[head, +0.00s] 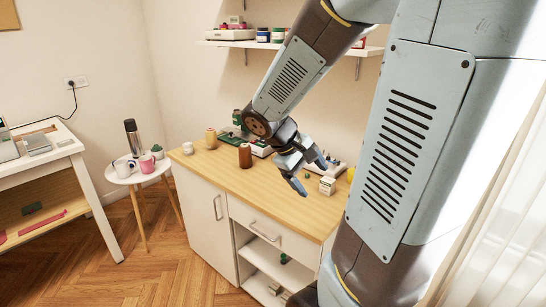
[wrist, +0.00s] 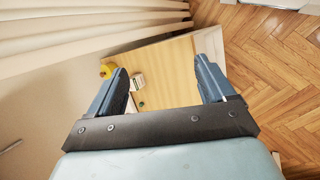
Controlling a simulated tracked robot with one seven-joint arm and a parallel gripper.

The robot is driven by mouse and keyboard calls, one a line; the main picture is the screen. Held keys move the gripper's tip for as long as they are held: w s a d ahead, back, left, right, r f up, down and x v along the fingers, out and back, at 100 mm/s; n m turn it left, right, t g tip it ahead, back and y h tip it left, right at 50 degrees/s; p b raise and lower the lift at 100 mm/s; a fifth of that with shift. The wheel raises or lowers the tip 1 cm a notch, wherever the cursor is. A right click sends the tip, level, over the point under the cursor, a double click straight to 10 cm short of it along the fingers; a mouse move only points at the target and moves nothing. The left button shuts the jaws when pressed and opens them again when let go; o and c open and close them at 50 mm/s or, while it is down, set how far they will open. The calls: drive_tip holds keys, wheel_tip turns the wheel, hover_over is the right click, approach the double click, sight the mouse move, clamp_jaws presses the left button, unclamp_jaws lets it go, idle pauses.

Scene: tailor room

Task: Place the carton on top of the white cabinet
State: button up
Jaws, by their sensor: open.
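A small white carton (head: 327,185) stands on the wooden top near the right end of the white cabinet (head: 208,206). In the wrist view the carton (wrist: 137,82) is near the left finger, on the pale wood top (wrist: 165,68). My gripper (head: 310,176) is open and empty above the cabinet top, just left of the carton in the head view.
A yellow spool (wrist: 107,71) is beyond the carton. Open shelves below hold small items (head: 284,259). A round stool (head: 138,174) with mugs stands left.

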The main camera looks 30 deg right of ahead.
drive_tip(key=s+a+r+m+t+y, duration=0.1)
drive_tip(key=s+a+r+t+y, duration=0.2)
drive_tip(key=a+r, duration=0.2)
drive_tip(key=s+a+r+m+t+y, duration=0.1)
drive_tip(key=s+a+r+t+y, duration=0.1)
drive_tip(key=a+r, duration=0.4)
drive_tip(key=shift+s+a+m+t+y, duration=0.35)
drive_tip(key=shift+a+t+y, duration=0.35)
drive_tip(key=shift+a+t, duration=0.35)
drive_tip(key=shift+a, duration=0.1)
